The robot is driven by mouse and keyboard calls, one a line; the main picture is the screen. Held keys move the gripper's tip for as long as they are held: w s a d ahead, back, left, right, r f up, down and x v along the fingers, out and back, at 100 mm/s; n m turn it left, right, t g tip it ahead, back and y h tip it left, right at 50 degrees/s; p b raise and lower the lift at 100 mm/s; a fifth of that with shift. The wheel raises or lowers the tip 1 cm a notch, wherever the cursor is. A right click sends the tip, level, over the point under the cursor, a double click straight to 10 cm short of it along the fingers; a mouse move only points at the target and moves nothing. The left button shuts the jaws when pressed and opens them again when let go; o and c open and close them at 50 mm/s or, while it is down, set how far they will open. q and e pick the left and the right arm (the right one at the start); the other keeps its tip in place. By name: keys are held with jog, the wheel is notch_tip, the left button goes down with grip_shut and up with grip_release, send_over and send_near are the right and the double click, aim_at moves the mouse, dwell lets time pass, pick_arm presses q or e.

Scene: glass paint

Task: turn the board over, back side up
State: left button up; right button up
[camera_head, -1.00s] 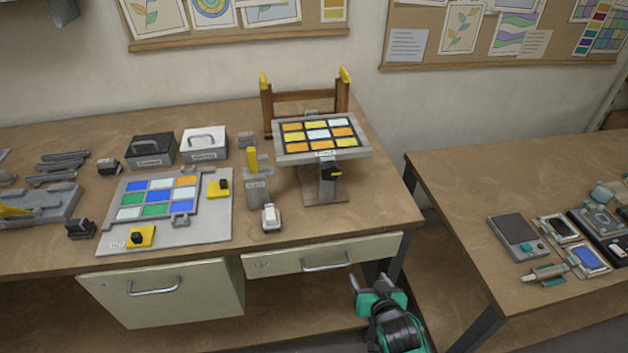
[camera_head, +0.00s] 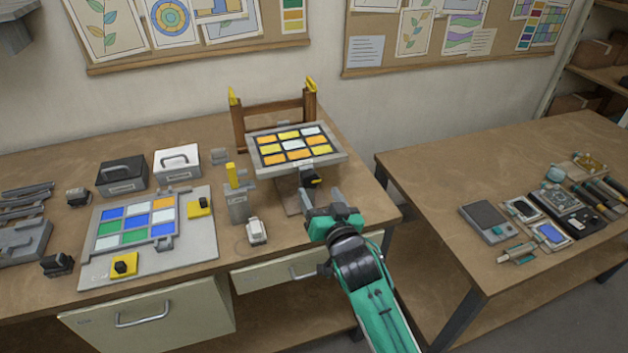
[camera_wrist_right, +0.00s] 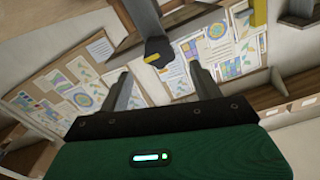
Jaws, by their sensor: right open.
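The board (camera_head: 340,157), a grey frame with yellow, orange and white tiles, sits tilted on a stand near the table's right end, tiled face showing. A dark knob with a yellow mark (camera_head: 312,181) is below its front edge. This knob also shows in the right wrist view (camera_wrist_right: 155,50), just beyond the fingertips. My right gripper (camera_head: 322,198) is open and empty, in front of and a little below the knob, apart from it as far as I can tell. The stand's lower part is partly hidden behind the gripper. My left gripper is out of view.
A wooden rack with yellow tips (camera_head: 272,108) stands behind the board. A grey post with a yellow top (camera_head: 236,197) and a small white-topped block (camera_head: 256,232) stand to its left. A grey plate with coloured tiles (camera_head: 95,270) lies further left. A second table (camera_head: 430,180) is at right.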

aim_at(312, 180)
jog(key=shift+p+x, duration=0.35)
jog(key=shift+x, duration=2.1)
